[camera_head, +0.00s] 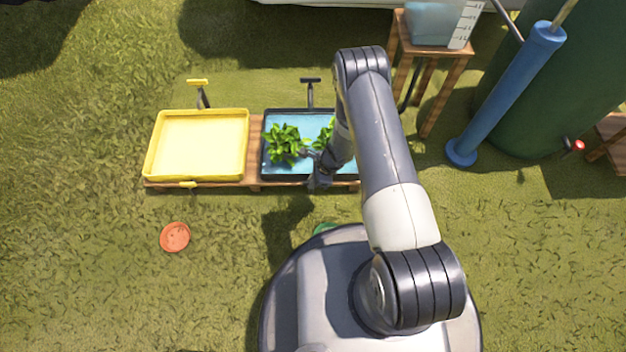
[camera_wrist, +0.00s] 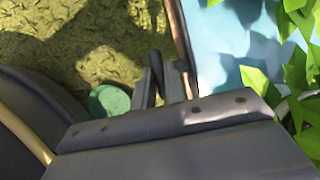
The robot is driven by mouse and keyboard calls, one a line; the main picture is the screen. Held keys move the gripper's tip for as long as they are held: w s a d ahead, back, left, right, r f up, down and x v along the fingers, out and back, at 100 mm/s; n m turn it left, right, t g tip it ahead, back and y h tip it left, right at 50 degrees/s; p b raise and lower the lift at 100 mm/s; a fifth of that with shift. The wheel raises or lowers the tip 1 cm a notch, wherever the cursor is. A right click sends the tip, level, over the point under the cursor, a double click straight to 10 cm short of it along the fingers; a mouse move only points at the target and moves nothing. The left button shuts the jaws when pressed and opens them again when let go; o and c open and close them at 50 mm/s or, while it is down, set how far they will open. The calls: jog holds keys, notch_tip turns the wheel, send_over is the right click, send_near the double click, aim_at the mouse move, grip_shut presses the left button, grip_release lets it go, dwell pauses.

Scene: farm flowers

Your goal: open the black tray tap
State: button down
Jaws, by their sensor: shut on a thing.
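The black tray (camera_head: 264,150) holds blue water and leafy green plants. Its rim and the water also show in the wrist view (camera_wrist: 183,45). My gripper (camera_head: 318,182) is at the tray's front edge, low beside the rim. In the wrist view my gripper (camera_wrist: 163,85) is shut on a small dark piece, the black tray tap (camera_wrist: 154,65), just outside the rim. In the head view the tap is hidden by my gripper and arm. I cannot tell how far the tap is turned.
A yellow tray (camera_head: 150,160) with a yellow front tap (camera_head: 188,184) stands left on the wooden bench (camera_head: 254,150). An orange dish (camera_head: 175,237) lies on the grass. A green round thing (camera_wrist: 109,100) is near my gripper. A blue pump (camera_head: 507,90) stands right.

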jog(key=shift+n, duration=0.3)
jog(key=n+b, duration=0.1)
jog(key=n+g+b, duration=0.1)
jog(key=n, duration=0.1)
jog(key=shift+w+f+n+g+b, duration=0.15)
jog(key=shift+w+n+g+b, duration=0.05)
jog(key=shift+n+g+b, duration=0.1)
jog(key=n+g+b, duration=0.1)
jog(key=n, duration=0.1)
jog(key=n+h+b, duration=0.1)
jog(key=n+b, duration=0.1)
jog(key=n, duration=0.1)
jog(key=shift+w+a+g, duration=0.1)
jog(key=shift+a+g, duration=0.05)
jog(key=shift+g, duration=0.25)
jog(key=n+h+b, duration=0.1)
jog(key=n, duration=0.1)
jog(key=n+g+b, duration=0.1)
jog(key=n, duration=0.1)
jog(key=shift+a+n+h, duration=0.1)
jog(key=shift+n+h, duration=1)
jog(key=shift+n, duration=1.2)
jog(key=c, duration=1.5)
grip_release()
jog(key=shift+o, duration=0.2)
jog(key=shift+r, duration=0.2)
